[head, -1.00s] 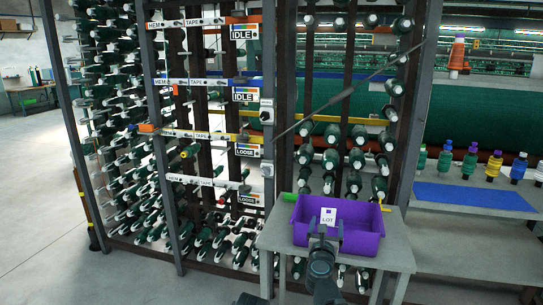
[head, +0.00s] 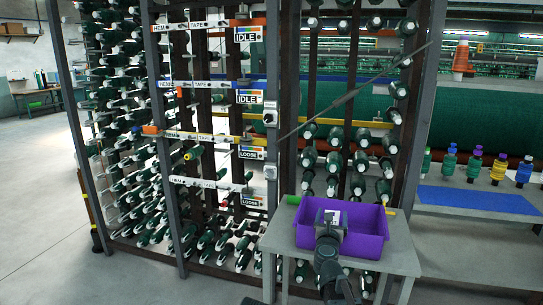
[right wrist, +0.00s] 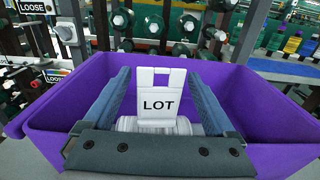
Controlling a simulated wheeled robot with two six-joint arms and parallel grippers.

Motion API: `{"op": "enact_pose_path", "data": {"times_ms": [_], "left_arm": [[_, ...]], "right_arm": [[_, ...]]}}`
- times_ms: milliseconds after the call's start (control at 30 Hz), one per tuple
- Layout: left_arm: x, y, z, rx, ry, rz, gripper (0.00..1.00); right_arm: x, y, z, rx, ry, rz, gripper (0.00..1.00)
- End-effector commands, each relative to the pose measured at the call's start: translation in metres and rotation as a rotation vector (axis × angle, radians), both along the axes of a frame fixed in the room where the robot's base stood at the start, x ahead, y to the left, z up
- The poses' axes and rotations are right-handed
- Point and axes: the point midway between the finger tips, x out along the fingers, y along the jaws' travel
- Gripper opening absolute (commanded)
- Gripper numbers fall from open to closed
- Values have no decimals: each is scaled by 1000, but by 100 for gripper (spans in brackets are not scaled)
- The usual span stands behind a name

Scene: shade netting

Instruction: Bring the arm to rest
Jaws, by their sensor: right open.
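My right gripper (head: 329,217) is over the near side of the purple bin (head: 371,221) and points away from me into it. In the right wrist view its two blue-grey fingers (right wrist: 160,78) are spread apart inside the bin. A white card marked LOT (right wrist: 160,103) stands upright between the fingers, with clear room on both sides. A white ribbed cylinder (right wrist: 126,124) lies at the card's foot, partly hidden by the gripper. In the head view the gripper covers most of the card. My left gripper is not in view.
The bin stands on a small grey table (head: 398,259) before a rack of green spools (head: 335,160). A thin grey bar (head: 350,95) slants across the rack. Right of it is a shelf with a blue mat (head: 478,199) and coloured cones. Open floor (head: 50,200) lies left.

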Motion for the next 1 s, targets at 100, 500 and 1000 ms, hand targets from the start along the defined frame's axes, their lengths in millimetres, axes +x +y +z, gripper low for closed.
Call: {"op": "enact_pose_path", "data": {"times_ms": [100,500,1000], "left_arm": [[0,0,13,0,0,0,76],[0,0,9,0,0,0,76],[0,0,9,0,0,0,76]], "right_arm": [[-9,2,13,1,0,0,91],[-81,22,9,0,0,2,91],[-95,28,9,0,0,-2,91]]}}
